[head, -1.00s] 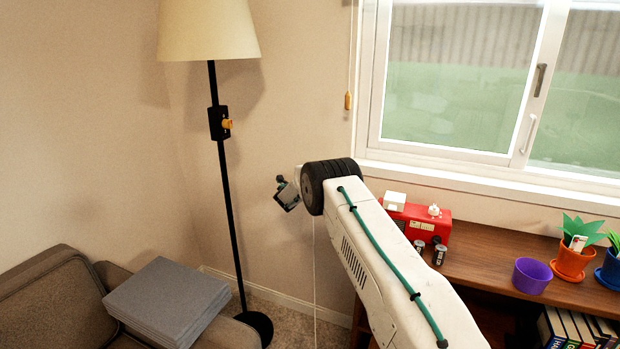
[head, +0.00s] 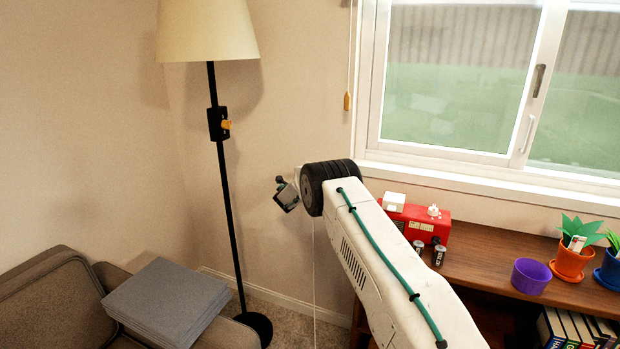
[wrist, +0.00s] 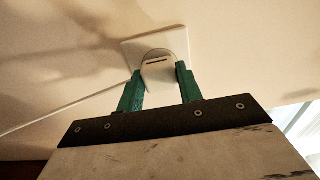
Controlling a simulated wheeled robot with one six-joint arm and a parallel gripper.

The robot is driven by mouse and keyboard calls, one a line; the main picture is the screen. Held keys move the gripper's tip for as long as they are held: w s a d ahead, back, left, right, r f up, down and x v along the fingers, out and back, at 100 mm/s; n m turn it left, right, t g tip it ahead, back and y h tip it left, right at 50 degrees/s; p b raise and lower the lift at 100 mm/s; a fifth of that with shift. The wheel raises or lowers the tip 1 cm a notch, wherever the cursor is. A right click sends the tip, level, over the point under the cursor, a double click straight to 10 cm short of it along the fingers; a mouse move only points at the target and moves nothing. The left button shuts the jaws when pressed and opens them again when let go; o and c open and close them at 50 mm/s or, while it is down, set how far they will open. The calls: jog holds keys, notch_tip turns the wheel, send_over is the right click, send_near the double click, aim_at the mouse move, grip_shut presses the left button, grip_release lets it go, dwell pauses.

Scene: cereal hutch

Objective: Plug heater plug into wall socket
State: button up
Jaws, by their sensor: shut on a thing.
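In the wrist view, the green fingers of my gripper (wrist: 160,86) are shut on a white plug (wrist: 158,74). The plug is held against or very close in front of the round face of a square wall socket plate (wrist: 133,48). Its prongs are hidden, so I cannot tell how far they sit in the socket. A thin pale cord (wrist: 62,114) runs off to the left in the wrist view and a pale cord hangs down the wall in the head view (head: 314,270). In the head view my arm hides the fingers, plug and socket.
A floor lamp (head: 215,165) stands left of my arm, beside a sofa with a grey stack (head: 168,300). At right, a wooden shelf top (head: 475,263) holds a red box (head: 414,222), batteries (head: 439,255), a purple pot (head: 530,277) and plants. A window (head: 450,100) is above.

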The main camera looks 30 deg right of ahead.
jog(key=shift+w+d, duration=0.2)
jog(key=shift+d, duration=0.1)
dwell(0.4)
jog(key=o, duration=1)
jog(key=shift+a, duration=0.1)
